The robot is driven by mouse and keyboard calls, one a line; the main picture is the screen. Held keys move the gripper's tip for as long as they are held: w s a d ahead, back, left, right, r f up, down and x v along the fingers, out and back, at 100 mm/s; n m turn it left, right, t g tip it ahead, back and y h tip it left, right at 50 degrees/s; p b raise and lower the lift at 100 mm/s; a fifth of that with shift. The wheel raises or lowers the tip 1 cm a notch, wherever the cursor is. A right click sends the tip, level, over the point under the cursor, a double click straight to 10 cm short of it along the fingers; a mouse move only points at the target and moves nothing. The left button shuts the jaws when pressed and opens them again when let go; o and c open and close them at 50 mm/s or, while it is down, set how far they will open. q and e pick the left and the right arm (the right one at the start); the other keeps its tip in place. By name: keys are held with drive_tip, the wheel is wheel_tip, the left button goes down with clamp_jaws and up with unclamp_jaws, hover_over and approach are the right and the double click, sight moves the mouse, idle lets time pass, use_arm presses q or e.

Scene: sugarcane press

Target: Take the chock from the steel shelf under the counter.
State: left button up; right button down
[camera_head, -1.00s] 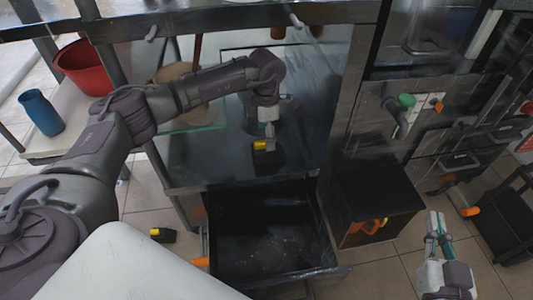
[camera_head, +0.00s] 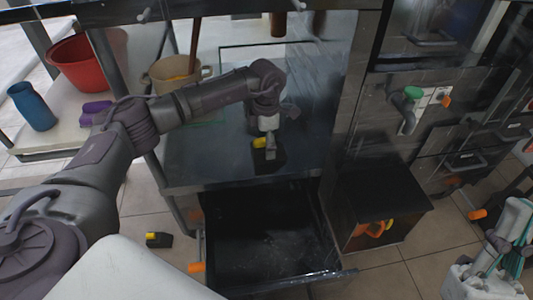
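A black chock with a yellow part (camera_head: 268,158) is on the steel shelf (camera_head: 200,160) under the counter. My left arm reaches in from the left, and my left gripper (camera_head: 270,150) points down right at the chock, its fingers overlapping it in this view. I cannot tell whether the fingers are closed on it. A second black and yellow chock (camera_head: 160,241) lies on the tiled floor at the lower left.
An open black drawer or bin (camera_head: 262,240) is below the shelf's front. A dark box with orange items (camera_head: 378,195) stands to its right. A red tub (camera_head: 80,68), a blue cup (camera_head: 33,106) and a beige pot (camera_head: 178,75) are at the left.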

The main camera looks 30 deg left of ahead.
use_arm(q)
drive_tip(key=shift+f, duration=0.15)
drive_tip(key=c, duration=1.5)
